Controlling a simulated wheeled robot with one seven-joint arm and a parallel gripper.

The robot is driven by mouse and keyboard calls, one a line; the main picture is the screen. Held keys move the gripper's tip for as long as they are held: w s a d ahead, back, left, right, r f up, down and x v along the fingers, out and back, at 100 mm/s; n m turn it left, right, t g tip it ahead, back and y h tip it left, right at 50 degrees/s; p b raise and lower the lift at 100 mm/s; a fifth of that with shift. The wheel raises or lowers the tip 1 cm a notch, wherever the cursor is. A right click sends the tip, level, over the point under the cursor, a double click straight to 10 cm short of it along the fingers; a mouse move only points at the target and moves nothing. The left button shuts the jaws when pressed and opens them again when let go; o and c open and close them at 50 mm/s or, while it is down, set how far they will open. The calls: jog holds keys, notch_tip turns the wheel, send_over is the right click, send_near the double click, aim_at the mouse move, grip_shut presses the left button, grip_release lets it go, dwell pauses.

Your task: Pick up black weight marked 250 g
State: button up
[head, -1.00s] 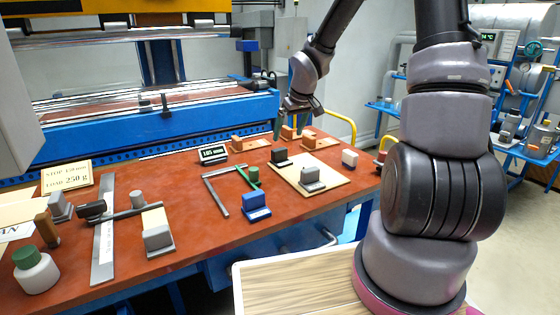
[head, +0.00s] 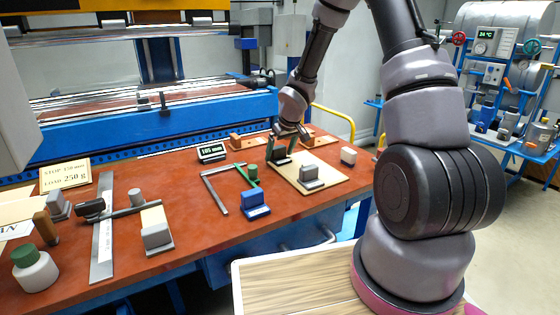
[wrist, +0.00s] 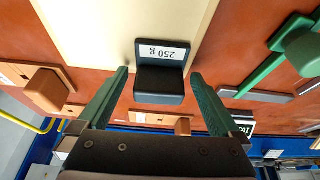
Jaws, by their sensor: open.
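The black weight (wrist: 162,85) with its white "250 g" label stands on the cream board (wrist: 95,20) in the wrist view, at the board's edge. In the head view the black weight (head: 279,157) is at the back left of the board (head: 322,184), partly covered by my gripper. My gripper (wrist: 160,74) is open and empty. Its two green fingers lie to either side of the weight in the wrist view, with a gap on each side. In the head view my gripper (head: 285,140) is just above the weight; the exact height is hard to tell.
A green tool (head: 251,174), a blue weight (head: 255,205) and a small display (head: 211,153) are to the left. Orange-brown blocks (wrist: 45,90) lie behind.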

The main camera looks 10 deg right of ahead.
jog(key=c, duration=1.5)
